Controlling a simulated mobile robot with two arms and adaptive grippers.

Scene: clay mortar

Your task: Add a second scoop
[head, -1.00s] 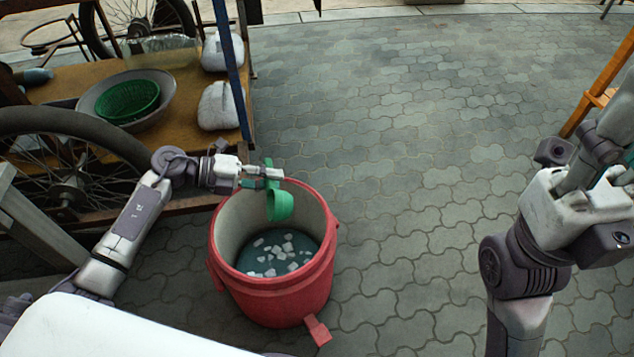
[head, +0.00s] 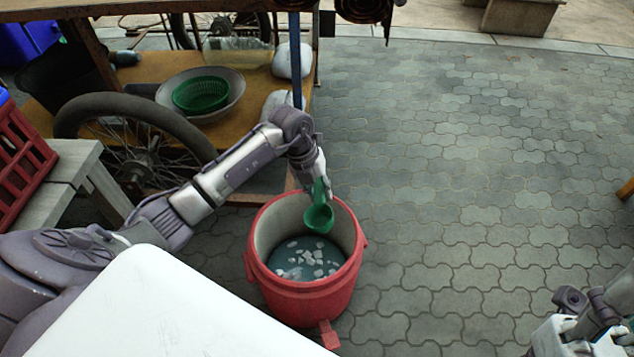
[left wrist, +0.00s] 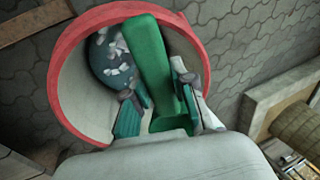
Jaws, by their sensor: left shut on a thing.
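A green scoop (head: 319,219) hangs over the far part of a red bucket (head: 293,303) in the head view. My left gripper (head: 320,182) is shut on its handle. White ice-like chunks (head: 305,258) lie in dark liquid at the bottom of the bucket, below the scoop. I see no chunks in the bowl. My right gripper (head: 590,305) is partly in view at the lower right, away from the bucket; its fingertips are unclear.
A cart with a spoked wheel (head: 142,150) stands behind the bucket at left. Its wooden shelf (head: 245,88) holds a grey bowl (head: 236,92) with a green basket (head: 200,92) and pale sacks (head: 285,62). A red crate (head: 20,165) is at far left. Paving at right is open.

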